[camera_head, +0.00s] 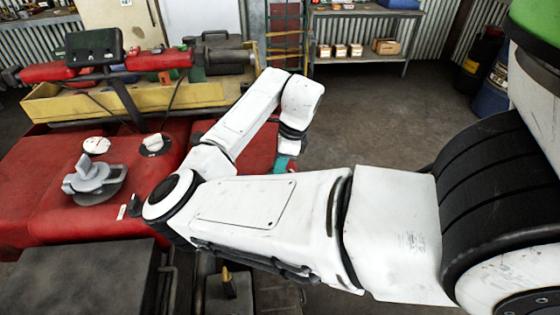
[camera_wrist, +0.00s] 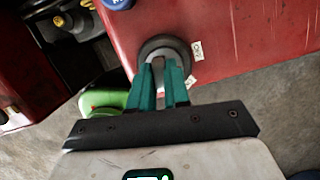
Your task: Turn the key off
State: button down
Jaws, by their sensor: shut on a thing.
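A round dark grey key switch (camera_wrist: 152,45) sits on the red body panel (camera_wrist: 235,45) in the wrist view, with two small white labels beside it. My gripper (camera_wrist: 161,64) has its two teal fingers at the switch, shut on the key (camera_wrist: 159,66). Only a little pale grey of the key shows between the fingertips, so its angle cannot be told. In the head view my gripper (camera_head: 284,163) shows as a bit of teal below my wrist, at the right end of the red body (camera_head: 55,205). My arm hides the key and switch there.
A grey cap (camera_head: 95,182) and two white-topped knobs (camera_head: 97,145) (camera_head: 153,144) stand on the red body. Behind are handlebars with a dark display (camera_head: 93,46) and a yellow rack (camera_head: 120,98). A green part (camera_wrist: 104,101) lies left of my fingers. Floor (camera_head: 370,110) to the right is clear.

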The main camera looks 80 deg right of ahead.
jog(key=shift+n+y+p, duration=0.4)
jog(key=shift+n+p, duration=0.95)
jog(key=shift+n, duration=0.35)
jog(key=c, duration=1.2)
grip_release()
notch_tip(320, 180, up, 8)
jog(key=p, duration=0.7)
